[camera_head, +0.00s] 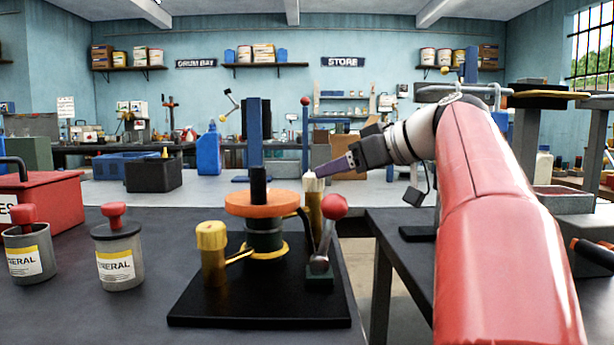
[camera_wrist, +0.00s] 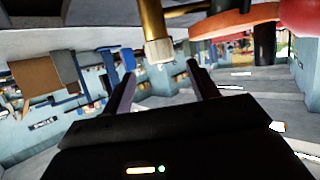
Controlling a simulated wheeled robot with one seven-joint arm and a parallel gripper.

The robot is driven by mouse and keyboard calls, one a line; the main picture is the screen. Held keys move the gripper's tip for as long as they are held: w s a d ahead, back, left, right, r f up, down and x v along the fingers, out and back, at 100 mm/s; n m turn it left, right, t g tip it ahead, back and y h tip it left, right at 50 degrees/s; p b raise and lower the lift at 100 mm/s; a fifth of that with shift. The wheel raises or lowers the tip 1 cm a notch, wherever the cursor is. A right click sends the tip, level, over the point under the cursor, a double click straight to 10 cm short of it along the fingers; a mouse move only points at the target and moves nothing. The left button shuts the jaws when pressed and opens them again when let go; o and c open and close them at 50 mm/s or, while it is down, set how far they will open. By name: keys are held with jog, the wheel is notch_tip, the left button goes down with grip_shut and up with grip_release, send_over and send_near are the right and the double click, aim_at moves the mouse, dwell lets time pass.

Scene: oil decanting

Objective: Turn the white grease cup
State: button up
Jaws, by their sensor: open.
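The white grease cup (camera_head: 313,184) tops a brass post at the back right of the black base plate (camera_head: 190,312). In the wrist view the cup (camera_wrist: 158,50) hangs in an upside-down picture, between the lines of the two fingers and just beyond their tips. My gripper (camera_head: 318,171) comes in from the right, its purple fingers level with the cup's top. In the wrist view the gripper (camera_wrist: 161,67) is open, with a gap on each side of the cup. Any contact cannot be told.
On the same plate stand a yellow cup (camera_head: 211,236), an orange disc (camera_head: 262,204) and a red-knobbed lever (camera_head: 334,208), the knob close to the white cup. Two grey mineral cans (camera_head: 119,270) (camera_head: 27,265) and a red box (camera_head: 55,196) stand left.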

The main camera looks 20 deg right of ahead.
aim_at(313, 174)
jog(key=x, duration=0.6)
jog(key=shift+w+a+f, duration=0.15)
jog(key=shift+w+f, duration=0.05)
jog(key=shift+w, duration=0.05)
jog(key=c, duration=1)
jog(key=shift+a+f+m+t+h+b, duration=0.1)
jog(key=shift+m+t+h+b, duration=0.1)
jog(key=shift+m+h+b, duration=0.3)
jog(key=shift+a+f+m+t+h+b, duration=0.1)
jog(key=shift+m+t+h+b, duration=0.1)
jog(key=shift+m+h+b, duration=0.3)
jog(key=shift+d+r+m+t+h, duration=0.1)
jog(key=shift+m+t+h, duration=0.1)
jog(key=shift+m+h, duration=0.5)
jog(key=shift+d+r+m+t+h, duration=0.1)
jog(key=shift+m+t+h, duration=0.1)
jog(key=shift+m+h, duration=0.45)
jog(key=o, duration=1)
